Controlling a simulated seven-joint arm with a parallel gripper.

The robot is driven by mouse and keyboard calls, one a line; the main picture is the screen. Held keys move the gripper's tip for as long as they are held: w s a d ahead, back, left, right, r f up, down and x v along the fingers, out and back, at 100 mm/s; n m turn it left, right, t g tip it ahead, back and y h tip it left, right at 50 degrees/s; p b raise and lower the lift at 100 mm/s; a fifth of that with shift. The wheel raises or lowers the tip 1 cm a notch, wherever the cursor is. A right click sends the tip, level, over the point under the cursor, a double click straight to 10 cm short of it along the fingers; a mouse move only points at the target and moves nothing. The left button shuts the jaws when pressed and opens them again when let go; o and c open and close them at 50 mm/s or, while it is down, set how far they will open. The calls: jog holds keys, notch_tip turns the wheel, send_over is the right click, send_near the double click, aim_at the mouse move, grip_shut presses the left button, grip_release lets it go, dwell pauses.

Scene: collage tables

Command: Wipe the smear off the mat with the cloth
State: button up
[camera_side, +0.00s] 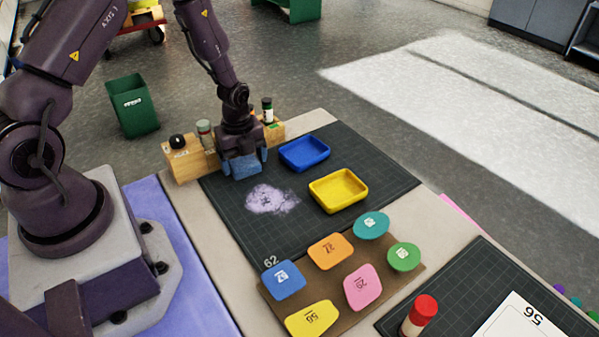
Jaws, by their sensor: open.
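A pale lilac smear (271,199) lies on the dark gridded mat (245,225), near its left side. A blue cloth (245,167) sits on the mat beyond the smear. My gripper (243,160) points down right at the cloth, with a finger on either side of it. The gripper is open. I cannot tell whether the fingers touch the cloth. The cloth and the smear are apart.
A blue tray (304,153) and a yellow tray (338,190) stand on the mat right of the smear. A wooden rack (184,160) with small bottles is behind my gripper. A brown board (330,278) with several coloured shapes and a red-capped bottle (419,315) are in front.

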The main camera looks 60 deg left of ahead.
aim_at(243, 162)
jog(key=c, duration=0.6)
jog(key=shift+o, duration=0.2)
jog(key=shift+r, duration=2.5)
jog(key=shift+o, duration=0.6)
jog(key=shift+c, duration=1.1)
jog(key=d, duration=0.3)
jog(key=s+d, duration=0.1)
jog(key=d, duration=0.2)
jog(key=shift+s+d+f, duration=0.1)
jog(key=shift+s, duration=0.1)
jog(key=shift+d+f, duration=0.1)
jog(key=shift+f, duration=1.9)
